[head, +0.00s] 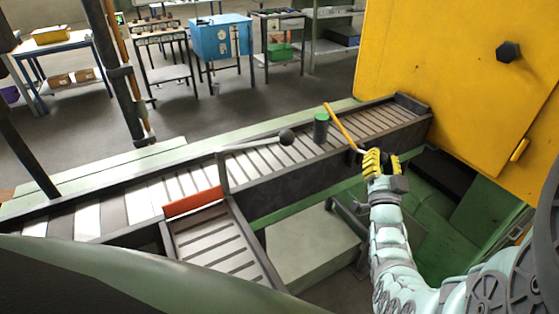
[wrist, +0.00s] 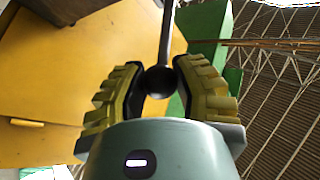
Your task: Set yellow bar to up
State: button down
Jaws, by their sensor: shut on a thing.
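The yellow bar (head: 341,126) slants across the roller conveyor in the head view. Its far end lies at upper left, and its near end is by the conveyor's front edge, just left of my gripper. My gripper (head: 380,160) has yellow ribbed fingers and is at that front edge. In the wrist view, the fingers (wrist: 160,85) are closed around a black ball knob (wrist: 157,82) on a thin grey rod (wrist: 166,35). The fingers hide the knob in the head view. How the rod joins the yellow bar cannot be made out.
A second lever with a black ball (head: 286,136) and a green-topped post (head: 321,127) stand left of the bar. A red bar (head: 193,202) lies at the side chute. The yellow furnace cabinet (head: 455,75) stands close on the right. Tables stand at the back.

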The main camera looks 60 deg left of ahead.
notch_tip(320, 180, down, 6)
jog(key=m+t+h+b, duration=0.3)
jog(key=m+t+b, duration=0.6)
jog(key=b, duration=0.8)
jog(key=shift+f+m+t, duration=0.15)
jog(key=shift+m+t, duration=0.15)
jog(key=shift+m, duration=0.6)
jog(key=shift+a+f+m+t+h+b, duration=0.1)
jog(key=shift+m+t+h+b, duration=0.2)
jog(key=shift+m+h+b, duration=0.25)
jog(key=shift+a+f+h+b, duration=0.1)
jog(key=shift+f+h+b, duration=0.15)
jog(key=shift+b, duration=0.35)
jog(key=shift+w+a+f+b, duration=0.1)
jog(key=shift+a+f+b, duration=0.8)
jog(key=shift+b, duration=1.4)
jog(key=shift+f, duration=0.15)
